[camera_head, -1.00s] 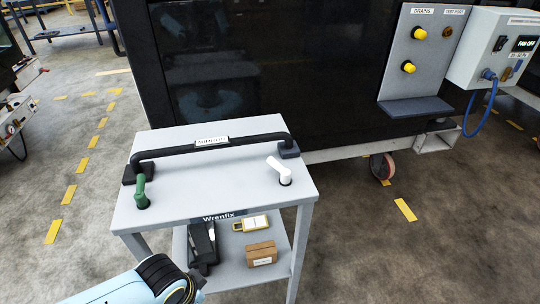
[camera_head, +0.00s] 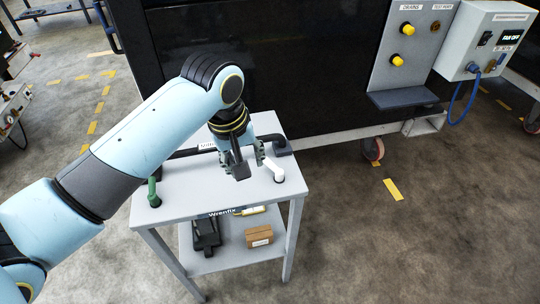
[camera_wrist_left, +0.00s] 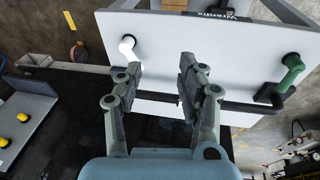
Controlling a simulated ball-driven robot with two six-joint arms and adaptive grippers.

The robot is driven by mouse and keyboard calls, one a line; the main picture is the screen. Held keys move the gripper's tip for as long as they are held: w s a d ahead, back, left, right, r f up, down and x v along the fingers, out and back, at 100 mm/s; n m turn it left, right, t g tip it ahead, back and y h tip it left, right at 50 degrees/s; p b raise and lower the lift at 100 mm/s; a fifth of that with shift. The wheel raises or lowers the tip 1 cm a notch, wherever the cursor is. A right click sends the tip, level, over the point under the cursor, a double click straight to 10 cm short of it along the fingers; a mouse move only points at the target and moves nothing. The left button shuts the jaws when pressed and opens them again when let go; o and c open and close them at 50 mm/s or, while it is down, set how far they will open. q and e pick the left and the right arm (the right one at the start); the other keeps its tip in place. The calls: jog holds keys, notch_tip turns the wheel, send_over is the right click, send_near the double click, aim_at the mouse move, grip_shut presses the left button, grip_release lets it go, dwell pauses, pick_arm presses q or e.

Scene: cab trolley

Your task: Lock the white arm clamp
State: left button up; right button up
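The white arm clamp (camera_head: 274,170) is a short bent white lever at the right end of the grey trolley top (camera_head: 190,199). In the head view it slants up and left from its dark base. My left gripper (camera_head: 251,163) is just left of it, over the trolley top, with fingers apart and empty. In the left wrist view the clamp (camera_wrist_left: 127,46) lies beyond the tip of one finger, outside the gap of the open gripper (camera_wrist_left: 158,72). No contact shows. My right gripper is in neither view.
A black handle bar (camera_wrist_left: 240,106) runs along the trolley's far edge, partly behind my arm. A green clamp (camera_head: 153,192) stands at the left end. A brown box (camera_head: 259,236) sits on the lower shelf. A dark cabinet (camera_head: 300,70) stands behind.

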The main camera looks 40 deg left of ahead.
aim_at(271, 163)
pick_arm(q)
jog(key=w+a+n, duration=0.2)
jog(key=w+n, duration=0.4)
jog(key=w, duration=0.2)
jog(key=x, duration=0.7)
jog(key=d+b+x, duration=0.1)
jog(key=x, duration=0.2)
jog(key=shift+f, duration=0.4)
grip_shut()
